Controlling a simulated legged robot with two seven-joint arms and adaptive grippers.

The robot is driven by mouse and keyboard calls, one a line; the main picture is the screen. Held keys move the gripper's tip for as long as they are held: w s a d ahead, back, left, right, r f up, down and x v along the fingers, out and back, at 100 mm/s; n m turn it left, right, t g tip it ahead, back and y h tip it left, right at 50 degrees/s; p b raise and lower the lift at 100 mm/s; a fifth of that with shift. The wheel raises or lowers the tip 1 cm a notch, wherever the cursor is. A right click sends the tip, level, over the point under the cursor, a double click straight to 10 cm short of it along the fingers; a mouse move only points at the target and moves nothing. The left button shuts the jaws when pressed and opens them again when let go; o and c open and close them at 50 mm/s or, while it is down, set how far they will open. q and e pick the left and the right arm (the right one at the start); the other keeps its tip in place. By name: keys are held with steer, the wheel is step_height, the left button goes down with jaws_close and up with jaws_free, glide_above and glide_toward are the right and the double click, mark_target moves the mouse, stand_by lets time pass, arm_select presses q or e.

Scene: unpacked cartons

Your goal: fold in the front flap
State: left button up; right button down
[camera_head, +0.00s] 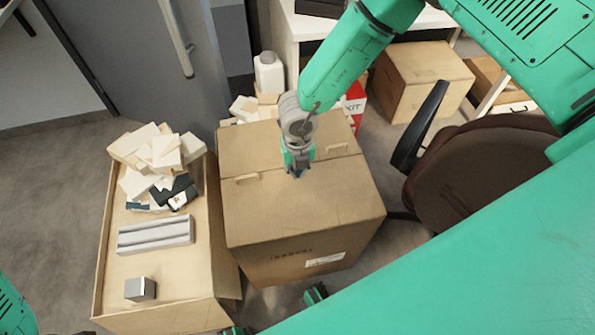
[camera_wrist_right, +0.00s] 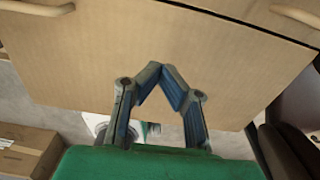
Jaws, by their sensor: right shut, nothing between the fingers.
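The brown carton (camera_head: 300,205) stands on the floor in the middle of the head view. Its top panels lie roughly flat and meet at a seam across the top, with a handle-like piece near each end. The front flap (camera_head: 305,195) is the near top panel, and it fills the upper part of the right wrist view (camera_wrist_right: 150,45). My right gripper (camera_head: 297,174) is over the top, close to the seam. Its fingertips (camera_wrist_right: 163,70) are together and empty. Whether they touch the cardboard cannot be told. My left gripper is not clearly visible.
A brown chair (camera_head: 460,175) stands close at right. A white bottle (camera_head: 268,74) and another carton (camera_head: 420,75) are behind.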

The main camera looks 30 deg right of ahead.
step_height(320, 180, up, 7)
steer(key=p, duration=0.5)
steer(key=shift+r+p, duration=0.2)
steer(key=shift+p, duration=0.15)
steer(key=shift+d, duration=0.1)
steer(key=shift+s, duration=0.1)
